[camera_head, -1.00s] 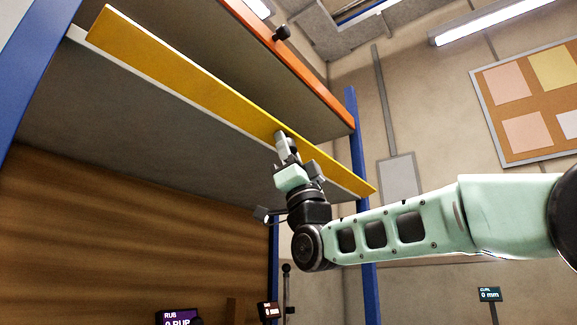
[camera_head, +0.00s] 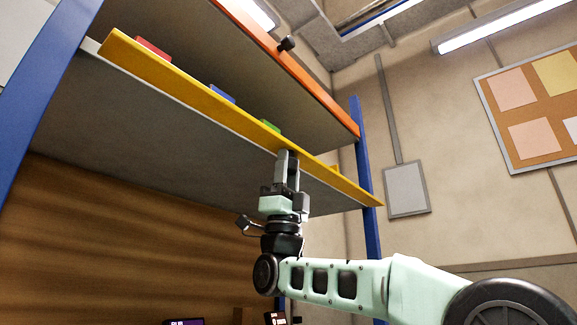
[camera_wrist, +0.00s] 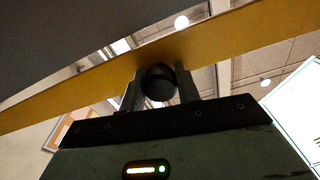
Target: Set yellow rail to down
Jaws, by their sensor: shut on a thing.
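The yellow rail (camera_head: 215,107) runs along the front edge of the shelf, sloping across the picture from upper left to lower right. In the wrist view the rail (camera_wrist: 240,36) crosses behind the fingers. My gripper (camera_head: 287,154) reaches up to the rail from below, right of its middle. In the wrist view its two fingers are shut around a round black knob (camera_wrist: 158,83) at the rail. The head view does not show this knob clearly, as the fingers cover it.
Red (camera_head: 153,49), blue (camera_head: 222,93) and green (camera_head: 270,126) pieces show above the rail's top edge. An orange rail (camera_head: 320,96) with a black knob (camera_head: 287,43) is above. Blue posts (camera_head: 366,165) flank the shelf. Open room lies to the right.

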